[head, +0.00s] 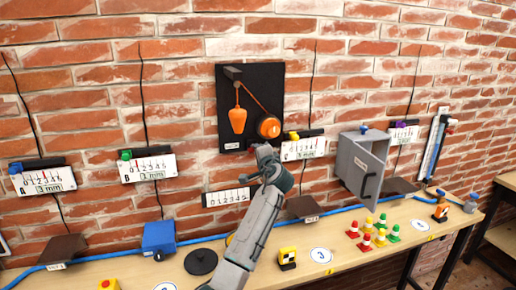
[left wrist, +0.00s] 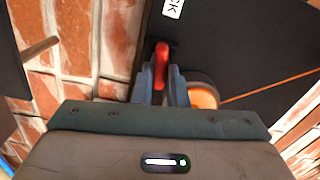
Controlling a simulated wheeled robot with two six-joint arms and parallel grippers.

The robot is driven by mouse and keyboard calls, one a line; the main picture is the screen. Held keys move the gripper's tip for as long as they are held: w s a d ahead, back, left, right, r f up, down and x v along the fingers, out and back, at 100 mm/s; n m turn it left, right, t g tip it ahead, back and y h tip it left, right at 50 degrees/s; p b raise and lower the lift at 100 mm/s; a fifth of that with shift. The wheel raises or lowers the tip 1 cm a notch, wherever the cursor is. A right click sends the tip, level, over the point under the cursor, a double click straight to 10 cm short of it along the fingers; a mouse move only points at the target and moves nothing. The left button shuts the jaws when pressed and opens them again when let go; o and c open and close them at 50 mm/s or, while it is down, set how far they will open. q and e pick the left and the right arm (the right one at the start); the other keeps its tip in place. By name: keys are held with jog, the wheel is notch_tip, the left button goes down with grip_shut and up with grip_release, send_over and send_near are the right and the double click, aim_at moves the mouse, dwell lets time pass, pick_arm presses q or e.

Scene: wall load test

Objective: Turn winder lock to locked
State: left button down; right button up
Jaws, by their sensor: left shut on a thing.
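The black winder board (head: 262,85) hangs on the brick wall with an orange winder drum (head: 268,127), an orange cord and a hanging orange weight (head: 238,119). My left gripper (head: 262,150) is at the board's lower edge, just below the drum. In the left wrist view my left gripper (left wrist: 160,88) is shut on the red lock lever (left wrist: 161,62), with a finger on each side. The orange drum (left wrist: 203,97) is right beside the fingers there. A white label (left wrist: 173,8) ending in "CK" is partly cut off. The lever is hidden in the head view. My right gripper is not in view.
Several numbered scales such as the one with a green slider (head: 148,168) hang on the wall. A grey box with a handle (head: 362,166) sticks out to the right. The bench (head: 210,255) below holds a blue box (head: 158,238), a black disc (head: 201,262) and small cones (head: 366,242).

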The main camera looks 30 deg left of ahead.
pick_arm(q)
jog(key=shift+f+m+p, duration=0.1)
jog(key=shift+m+p, duration=0.45)
jog(key=shift+m, duration=0.45)
jog(key=c, duration=1.4)
grip_release()
jog(key=shift+c, duration=0.2)
jog(key=shift+d, duration=0.1)
jog(key=b+v, duration=0.4)
jog(key=v, duration=0.6)
jog(key=shift+s+d+b, duration=0.25)
jog(key=shift+s+b, duration=0.05)
